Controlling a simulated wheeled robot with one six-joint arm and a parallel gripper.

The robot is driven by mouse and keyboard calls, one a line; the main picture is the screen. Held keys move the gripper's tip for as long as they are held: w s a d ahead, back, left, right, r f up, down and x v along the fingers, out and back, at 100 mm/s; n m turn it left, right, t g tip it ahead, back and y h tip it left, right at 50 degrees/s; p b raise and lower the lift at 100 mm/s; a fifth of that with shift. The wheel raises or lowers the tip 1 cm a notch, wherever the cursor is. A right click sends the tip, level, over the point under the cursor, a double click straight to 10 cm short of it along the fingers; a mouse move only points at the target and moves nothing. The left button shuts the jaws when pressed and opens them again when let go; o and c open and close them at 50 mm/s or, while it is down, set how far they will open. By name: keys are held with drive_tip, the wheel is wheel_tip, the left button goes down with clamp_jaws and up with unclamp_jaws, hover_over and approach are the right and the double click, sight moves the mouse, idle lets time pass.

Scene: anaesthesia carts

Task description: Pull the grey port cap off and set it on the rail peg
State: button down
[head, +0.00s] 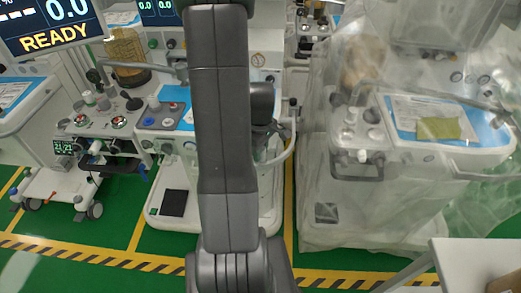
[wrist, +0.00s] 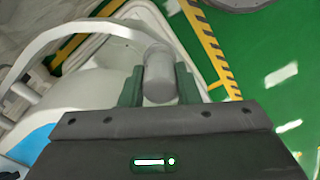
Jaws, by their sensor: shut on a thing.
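The grey port cap (wrist: 159,82) is a short cylinder between the two green fingers of my gripper (wrist: 159,88) in the wrist view. The fingers are shut on its sides. Its far end lies close to the white cart body and a curved white rail (wrist: 88,30); I cannot tell whether it still touches a port. In the head view my arm covers the middle cart's front, and the cap and fingers cannot be made out there. I cannot pick out the rail peg in either view.
The middle cart (head: 160,200) stands behind my arm. A cart under clear plastic sheeting (head: 330,200) is on the right, and another cart (head: 60,190) is on the left. A white table corner (head: 470,260) is at the lower right. Green floor shows between the carts.

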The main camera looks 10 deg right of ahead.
drive_tip(key=shift+f+b, duration=0.45)
drive_tip(key=shift+f, duration=0.15)
drive_tip(key=c, duration=1)
unclamp_jaws()
drive_tip(key=shift+r, duration=0.2)
wheel_tip(320, 180, up, 14)
drive_tip(key=shift+f, duration=0.25)
wheel_tip(320, 180, down, 14)
drive_tip(key=shift+r, duration=0.25)
